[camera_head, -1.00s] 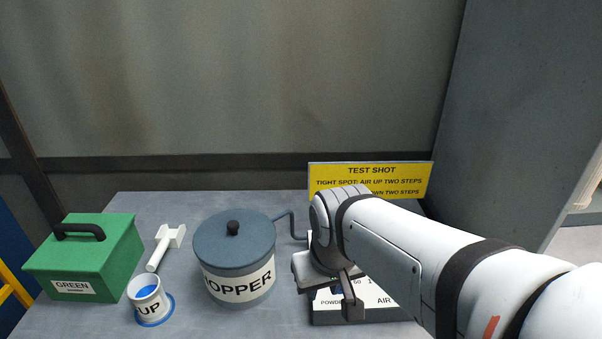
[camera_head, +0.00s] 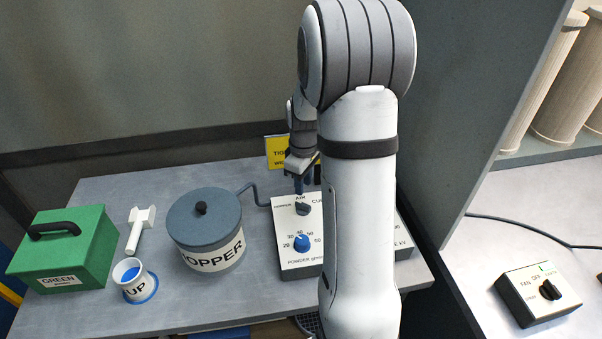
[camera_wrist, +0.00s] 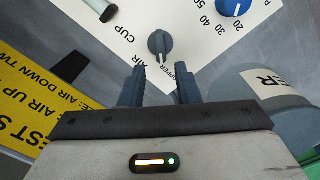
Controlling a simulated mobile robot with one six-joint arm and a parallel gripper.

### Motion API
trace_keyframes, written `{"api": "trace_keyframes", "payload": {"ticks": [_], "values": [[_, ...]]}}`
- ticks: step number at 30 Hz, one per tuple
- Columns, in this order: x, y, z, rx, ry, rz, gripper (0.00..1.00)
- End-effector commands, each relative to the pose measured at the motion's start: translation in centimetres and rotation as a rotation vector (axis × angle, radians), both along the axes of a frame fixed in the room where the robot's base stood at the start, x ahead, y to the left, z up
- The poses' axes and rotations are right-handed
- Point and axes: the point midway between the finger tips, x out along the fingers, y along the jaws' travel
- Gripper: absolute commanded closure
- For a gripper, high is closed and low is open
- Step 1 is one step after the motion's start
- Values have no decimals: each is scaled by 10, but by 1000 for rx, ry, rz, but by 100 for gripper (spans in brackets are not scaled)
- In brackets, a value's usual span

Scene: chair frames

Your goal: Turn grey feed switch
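The grey feed switch (camera_head: 302,208) is a small pointer knob on the white panel (camera_head: 284,222), with HOPPER, AIR and CUP lettering around it. In the wrist view the switch (camera_wrist: 160,44) sits just ahead of my gripper (camera_wrist: 162,80), between the lines of its two fingers. Its narrow end, with a pale mark, points toward the gripper, roughly between AIR and HOPPER. My gripper (camera_head: 301,182) is open and empty, just behind and above the switch in the head view. No contact shows. My arm hides the right part of the panel.
A blue powder knob (camera_head: 302,244) sits in front of the switch. The yellow sign (camera_head: 277,152) is behind. A fan switch box (camera_head: 538,293) lies beyond the partition at right.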

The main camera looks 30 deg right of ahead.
Motion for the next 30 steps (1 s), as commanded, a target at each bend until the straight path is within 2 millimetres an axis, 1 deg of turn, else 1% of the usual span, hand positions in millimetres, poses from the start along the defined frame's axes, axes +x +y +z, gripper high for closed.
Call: {"api": "trace_keyframes", "payload": {"ticks": [5, 8, 16, 19, 22, 25, 30], "values": [[0, 0, -13, 0, 1, 1, 71], [-1, 0, -23, 1, 2, 1, 71], [-1, 0, -62, 1, 3, -1, 71], [-1, -1, -73, 0, 1, -1, 71], [-1, -1, -79, 1, 1, -1, 71], [0, -1, -79, 0, 0, -2, 72], [-1, -1, -78, 0, 0, -2, 86]]}}
